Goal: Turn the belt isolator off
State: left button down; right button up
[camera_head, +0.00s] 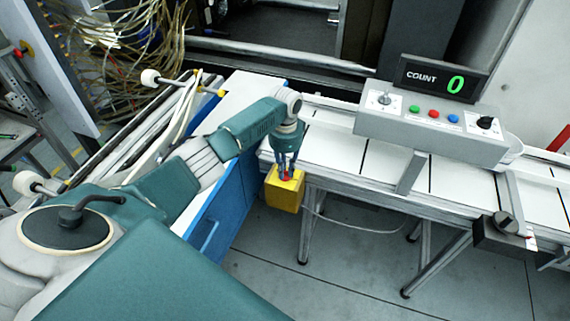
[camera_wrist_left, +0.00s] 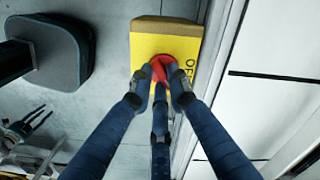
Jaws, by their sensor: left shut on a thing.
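The belt isolator is a yellow box (camera_head: 284,195) with a red knob (camera_head: 286,177) on its top, at the near edge of the belt. In the left wrist view the yellow box (camera_wrist_left: 147,45) carries the letters "OFF" beside the red knob (camera_wrist_left: 160,66). My left gripper (camera_head: 288,172) reaches down to it from above. In the left wrist view the gripper's blue fingers (camera_wrist_left: 160,85) are closed around the red knob and cover part of it. Which way the knob is turned cannot be told. My right gripper is not in view.
A grey control box (camera_head: 430,132) with coloured buttons stands over the white belt (camera_head: 340,150). A counter display (camera_head: 440,80) reads 0. A blue cabinet (camera_head: 232,200) stands left of the yellow box. Open floor (camera_head: 350,270) lies in front.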

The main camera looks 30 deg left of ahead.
aim_at(286, 171)
pick_arm(q)
jog(key=n+p, duration=0.1)
jog(key=n, duration=0.2)
jog(key=n+p, duration=0.1)
jog(key=n, duration=0.1)
jog(key=shift+w+d+r+n+p, duration=0.1)
jog(key=shift+r+n+p, duration=0.05)
jog(key=shift+n+p, duration=0.25)
jog(key=n+p, duration=0.1)
jog(key=n, duration=0.2)
jog(key=shift+w, duration=0.1)
jog(key=shift+n+p, duration=0.3)
jog(key=shift+n, duration=0.6)
jog(key=shift+w, duration=0.1)
jog(key=c, duration=1.7)
grip_release()
jog(key=shift+o, duration=0.2)
notch_tip(286, 171, up, 12)
